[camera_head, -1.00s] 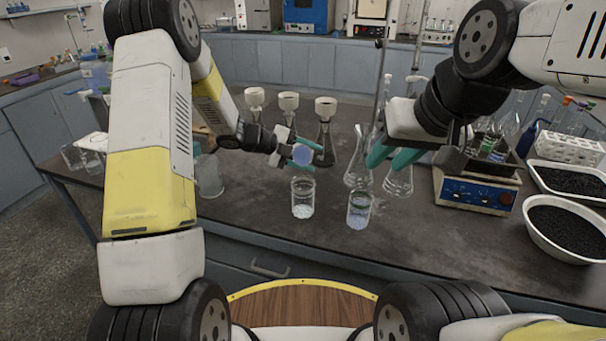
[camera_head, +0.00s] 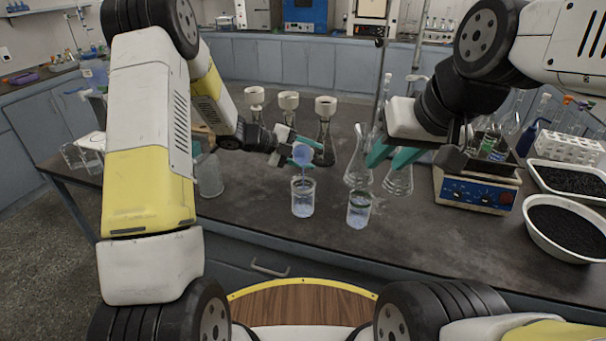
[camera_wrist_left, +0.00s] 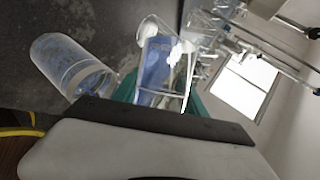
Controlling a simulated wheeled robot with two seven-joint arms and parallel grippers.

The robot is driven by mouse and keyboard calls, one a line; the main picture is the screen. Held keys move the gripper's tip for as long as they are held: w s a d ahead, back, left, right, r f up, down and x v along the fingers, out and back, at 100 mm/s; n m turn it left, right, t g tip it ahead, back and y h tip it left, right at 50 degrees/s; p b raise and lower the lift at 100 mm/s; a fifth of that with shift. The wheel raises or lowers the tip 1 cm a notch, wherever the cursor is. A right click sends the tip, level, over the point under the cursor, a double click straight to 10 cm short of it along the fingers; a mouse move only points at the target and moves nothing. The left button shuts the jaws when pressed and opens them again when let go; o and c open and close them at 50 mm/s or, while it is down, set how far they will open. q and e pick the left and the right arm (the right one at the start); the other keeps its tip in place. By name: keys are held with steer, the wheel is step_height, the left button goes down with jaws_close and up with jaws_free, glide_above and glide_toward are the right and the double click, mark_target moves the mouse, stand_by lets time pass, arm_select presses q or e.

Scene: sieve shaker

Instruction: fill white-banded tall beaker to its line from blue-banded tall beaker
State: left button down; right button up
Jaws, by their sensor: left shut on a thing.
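My left gripper (camera_head: 303,158) is shut on a clear tall beaker (camera_head: 302,156) holding blue liquid, tilted with its mouth toward a standing beaker; its band is hard to make out. The held beaker also shows in the left wrist view (camera_wrist_left: 158,68). The standing tall beaker (camera_head: 303,198), with a pale band near its rim, is directly below and contains bluish liquid. A thin stream appears to run between them. A similar beaker (camera_head: 359,210) with a greenish band stands to its right. My right gripper (camera_head: 386,164) is open, its teal fingers apart in front of the flasks.
Glass flasks (camera_head: 398,180) stand behind the right beaker. Funnel-topped flasks (camera_head: 325,135) stand behind the held beaker. A blue-fronted device (camera_head: 478,194) and a white bowl of black grains (camera_head: 566,229) are at right. A clear vessel (camera_head: 210,175) stands at left.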

mark_target(307, 155)
arm_select(q)
steer(key=shift+r+t, duration=0.2)
steer(key=shift+t, duration=0.1)
stand_by(1.0)
steer(key=shift+f+m, duration=0.1)
steer(key=shift+m, duration=0.2)
stand_by(0.5)
steer(key=shift+w+f+n+g, duration=0.1)
steer(key=shift+f+n+g, duration=0.25)
steer(key=shift+n+g, duration=0.35)
steer(key=shift+s+r+n+g, duration=0.25)
steer(key=shift+r+n+g, duration=0.45)
steer(key=shift+n+g, duration=0.25)
steer(key=shift+w+f+n+g, duration=0.15)
steer(key=shift+f+n+g, duration=0.3)
steer(key=shift+f+g, duration=0.15)
steer(key=w+f+n+g+b, duration=0.1)
steer(key=w+f+n+g, duration=0.1)
steer(key=n+g, duration=0.1)
steer(key=shift+w+a+h+b, duration=0.1)
steer(key=shift+w+h+b, duration=0.25)
steer(key=shift+h+b, duration=0.05)
steer(key=shift+n+g, duration=0.6)
steer(key=shift+g, duration=0.15)
steer(key=shift+w+f+b, duration=0.2)
steer(key=shift+f+b, duration=0.05)
steer(key=shift+f, duration=0.9)
steer(key=shift+w+f+b, duration=0.15)
steer(key=shift+f+b, duration=0.1)
steer(key=shift+f, duration=0.85)
